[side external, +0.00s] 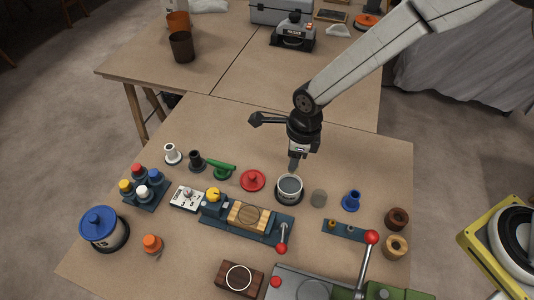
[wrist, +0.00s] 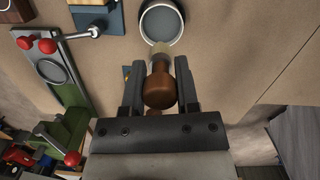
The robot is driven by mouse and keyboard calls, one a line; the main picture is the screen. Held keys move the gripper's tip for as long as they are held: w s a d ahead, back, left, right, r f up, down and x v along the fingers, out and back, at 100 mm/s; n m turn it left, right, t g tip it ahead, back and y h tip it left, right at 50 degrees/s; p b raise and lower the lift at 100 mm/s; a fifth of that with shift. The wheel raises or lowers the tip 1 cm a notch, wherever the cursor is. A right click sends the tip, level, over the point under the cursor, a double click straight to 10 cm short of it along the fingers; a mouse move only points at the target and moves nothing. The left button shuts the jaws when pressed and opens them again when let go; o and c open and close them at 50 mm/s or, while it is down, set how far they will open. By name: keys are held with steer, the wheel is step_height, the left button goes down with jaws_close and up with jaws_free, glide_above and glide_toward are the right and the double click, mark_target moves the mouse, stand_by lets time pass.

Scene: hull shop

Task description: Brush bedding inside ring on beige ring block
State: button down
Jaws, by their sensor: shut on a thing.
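My gripper (side external: 297,152) is shut on a brush. The brush (wrist: 160,88) has a round brown wooden handle and pale bristles, seen between the fingers in the wrist view. Its bristle end points at a pot of grey paste (side external: 289,186), at the pot's near rim in the wrist view (wrist: 161,24). I cannot tell whether the bristles touch the paste. The beige ring block (side external: 248,216) is a light wooden block with a dark circle on top. It sits in a blue clamping fixture (side external: 222,223), left of and below the pot in the side view.
A dark wooden block with a white ring (side external: 239,278) and a green-based press (side external: 395,292) are at the front. A red-knobbed lever (side external: 282,246) rises beside the fixture.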

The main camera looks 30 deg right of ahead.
steer(key=shift+w+a, duration=0.15)
steer(key=shift+a, duration=0.05)
steer(key=shift+f, duration=0.2)
steer(key=shift+f, duration=2.8)
steer(key=shift+f, duration=0.65)
stand_by(0.7)
steer(key=shift+r, duration=3.6)
steer(key=shift+d, duration=0.15)
